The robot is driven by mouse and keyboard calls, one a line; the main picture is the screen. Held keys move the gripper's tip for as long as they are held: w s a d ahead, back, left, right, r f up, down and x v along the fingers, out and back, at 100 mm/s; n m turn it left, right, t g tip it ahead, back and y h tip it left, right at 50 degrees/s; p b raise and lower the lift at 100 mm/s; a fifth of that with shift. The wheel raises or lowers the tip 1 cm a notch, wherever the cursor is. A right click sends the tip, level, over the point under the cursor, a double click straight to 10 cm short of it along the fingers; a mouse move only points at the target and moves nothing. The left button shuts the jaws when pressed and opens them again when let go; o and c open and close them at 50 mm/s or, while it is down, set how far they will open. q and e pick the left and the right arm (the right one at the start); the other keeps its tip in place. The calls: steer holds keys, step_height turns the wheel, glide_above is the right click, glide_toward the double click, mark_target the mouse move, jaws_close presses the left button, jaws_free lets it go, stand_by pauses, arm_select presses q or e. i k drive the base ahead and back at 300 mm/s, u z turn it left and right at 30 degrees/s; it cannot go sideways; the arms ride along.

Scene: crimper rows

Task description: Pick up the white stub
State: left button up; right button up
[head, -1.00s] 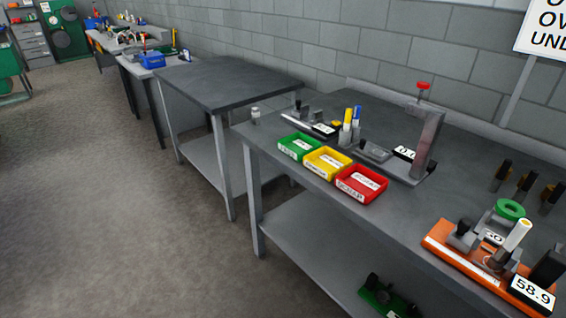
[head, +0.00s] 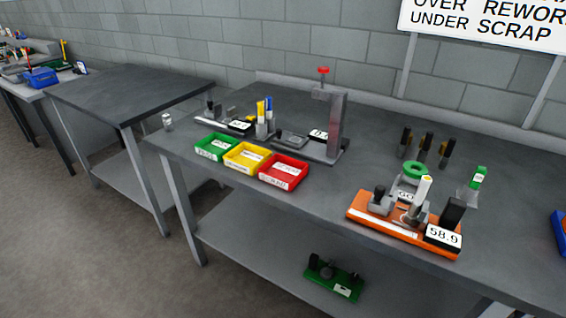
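Neither of my grippers is in view.
Green (head: 215,147), yellow (head: 247,157) and red (head: 284,172) trays line the bench's front edge. A grey press (head: 335,120) with a red knob stands behind. Several dark-handled tools (head: 424,147) stand at the back. A green fixture (head: 334,281) is on the lower shelf.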

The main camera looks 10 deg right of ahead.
mark_target(412, 218)
steer(key=z, duration=1.2)
